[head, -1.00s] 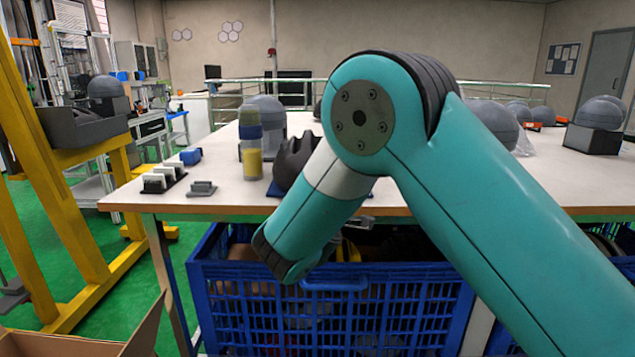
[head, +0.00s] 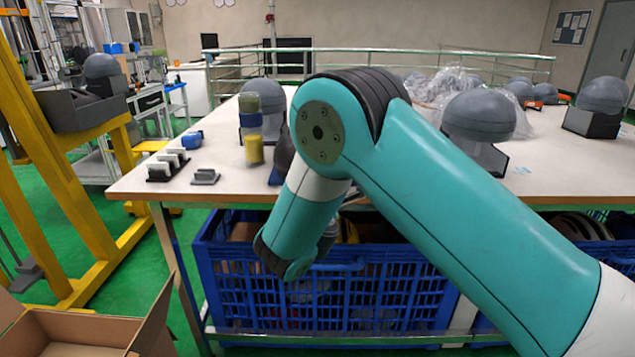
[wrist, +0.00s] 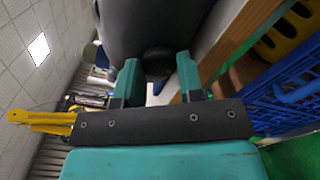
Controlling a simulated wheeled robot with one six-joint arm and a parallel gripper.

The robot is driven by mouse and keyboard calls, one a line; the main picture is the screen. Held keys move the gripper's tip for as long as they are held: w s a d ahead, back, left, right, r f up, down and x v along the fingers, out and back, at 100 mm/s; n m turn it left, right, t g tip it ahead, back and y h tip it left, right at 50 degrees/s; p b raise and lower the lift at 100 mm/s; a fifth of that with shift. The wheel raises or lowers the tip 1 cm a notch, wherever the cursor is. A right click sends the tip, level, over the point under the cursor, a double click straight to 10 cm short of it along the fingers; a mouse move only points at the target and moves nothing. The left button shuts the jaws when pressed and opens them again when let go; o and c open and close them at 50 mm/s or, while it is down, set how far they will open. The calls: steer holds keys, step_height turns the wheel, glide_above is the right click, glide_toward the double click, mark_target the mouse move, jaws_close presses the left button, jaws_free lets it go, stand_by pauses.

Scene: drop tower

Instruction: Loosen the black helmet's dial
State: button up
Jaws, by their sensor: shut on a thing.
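The black helmet (wrist: 150,22) fills the top middle of the wrist view as a large dark shell. Its small dark dial (wrist: 157,55) shows between the two teal fingers of my gripper (wrist: 158,66). The fingers are shut on the dial, one on each side. In the head view a dark sliver of the helmet (head: 284,152) shows on the table, left of my arm's elbow. My arm hides the rest of it, the dial and my fingers there.
The white table (head: 130,182) carries a stacked blue and yellow cylinder (head: 252,130), small blocks (head: 165,168) and grey headforms (head: 480,115). Blue crates (head: 330,300) stand under its front edge. A yellow frame (head: 50,190) and open cardboard box (head: 90,330) are at left.

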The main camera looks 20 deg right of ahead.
stand_by(0.3)
steer(key=o, duration=0.9)
steer(key=shift+o, duration=0.2)
steer(key=b+v, duration=1.5)
steer(key=v, duration=0.2)
steer(key=shift+s+b, duration=0.15)
steer(key=shift+b, duration=0.2)
steer(key=shift+a, duration=0.15)
